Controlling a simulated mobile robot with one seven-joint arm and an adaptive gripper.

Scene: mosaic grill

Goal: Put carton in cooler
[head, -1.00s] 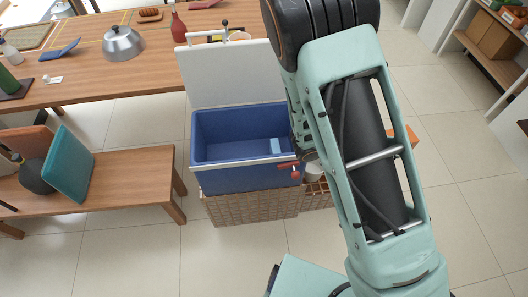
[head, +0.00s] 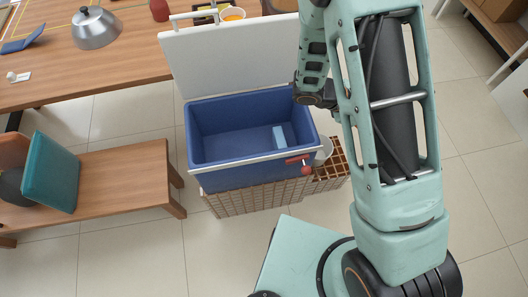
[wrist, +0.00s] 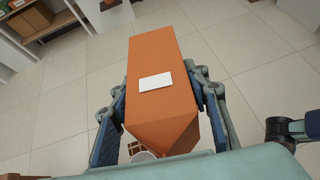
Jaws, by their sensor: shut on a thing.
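An orange carton (wrist: 162,108) with a white label fills the middle of the wrist view. My gripper (wrist: 161,85) is shut on it, with one finger on each side. In the head view the carton and gripper are hidden behind my arm. The blue cooler (head: 230,178) stands open in the middle of the head view, its white lid (head: 235,60) tilted up at the back. A light blue block-like thing (head: 280,138) is inside it at the right. The carton is apart from the cooler, over floor in the wrist view.
The cooler rests on a brown lattice crate (head: 255,197), with a red-handled part (head: 304,167) at its front right. A wooden bench (head: 120,185) stands left, and a table (head: 130,62) with a metal dome (head: 95,28) behind. Shelves (wrist: 40,22) are farther off.

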